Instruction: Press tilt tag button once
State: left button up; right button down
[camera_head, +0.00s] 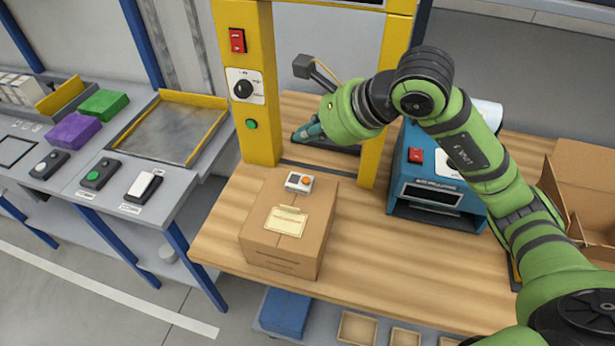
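The tilt tag (299,182) is a small white device with an orange round button, lying on top of a closed cardboard box (262,238) near its back edge. The box stands on the wooden bench and also bears a cream label (286,221). My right gripper (300,136) reaches in from the right. Its fingers look together in one narrow tip, with nothing seen between them. The tip points left, above and behind the tag, and looks apart from it. My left gripper is not in view.
A yellow frame (262,148) with a red switch, black knob and green button rises behind the box. A blue machine (440,190) and an open carton (585,180) stand to the right. A grey side table (110,185) carries several switches. The bench front (375,270) is clear.

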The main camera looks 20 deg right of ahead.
jog(key=b, duration=0.5)
send_over(308, 182)
notch_tip(308, 182, down, 8)
jog(key=shift+r, duration=0.15)
jog(key=shift+f+b, duration=0.55)
dwell(0.5)
jog(key=shift+f, duration=0.1)
jog(key=shift+f+b, duration=0.3)
jog(key=shift+b, duration=0.35)
jog(key=shift+f+b, duration=0.4)
jog(key=shift+b, duration=0.1)
dwell(0.5)
jog(key=shift+r+p, duration=0.35)
jog(key=shift+r, duration=0.45)
